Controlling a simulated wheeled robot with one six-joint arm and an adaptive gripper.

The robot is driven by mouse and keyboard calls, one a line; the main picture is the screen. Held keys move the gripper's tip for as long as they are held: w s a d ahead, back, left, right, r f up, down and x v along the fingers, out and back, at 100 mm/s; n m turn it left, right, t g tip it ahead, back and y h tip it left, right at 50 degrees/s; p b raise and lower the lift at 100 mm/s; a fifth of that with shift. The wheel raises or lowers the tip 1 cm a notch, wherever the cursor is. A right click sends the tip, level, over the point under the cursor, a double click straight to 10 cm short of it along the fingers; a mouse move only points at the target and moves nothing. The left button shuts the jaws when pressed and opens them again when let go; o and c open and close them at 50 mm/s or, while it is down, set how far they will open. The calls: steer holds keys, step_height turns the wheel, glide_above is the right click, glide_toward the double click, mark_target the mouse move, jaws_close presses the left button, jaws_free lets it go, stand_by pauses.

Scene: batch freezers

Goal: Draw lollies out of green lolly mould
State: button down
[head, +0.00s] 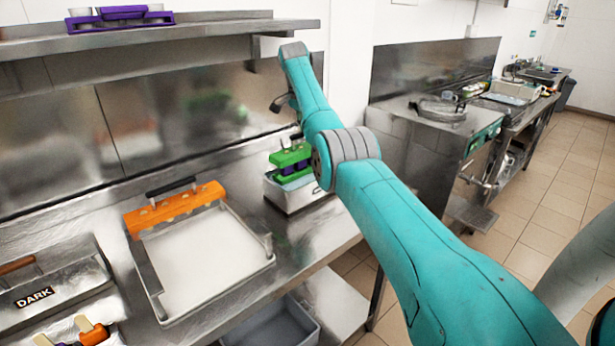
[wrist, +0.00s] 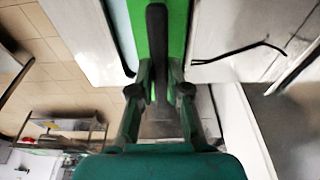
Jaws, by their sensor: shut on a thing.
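The green lolly mould (head: 296,177) stands in a small steel container (head: 288,199) on the counter, under my arm in the head view. A green top bar (head: 290,154) sits above it, with purple showing between the two. In the wrist view the green top (wrist: 178,30) carries a black handle (wrist: 157,40). My gripper (wrist: 160,88) is shut on this handle, one finger on each side. In the head view my arm hides most of the gripper and the right side of the mould.
An orange bar with a black handle (head: 175,209) lies across the back of a white-floored tray (head: 205,262). A steel box marked DARK (head: 50,293) is at left. A purple mould (head: 120,18) stands on the shelf above. The counter's right edge is close to the steel container.

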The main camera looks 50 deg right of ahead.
steer(key=shift+r, duration=2.05)
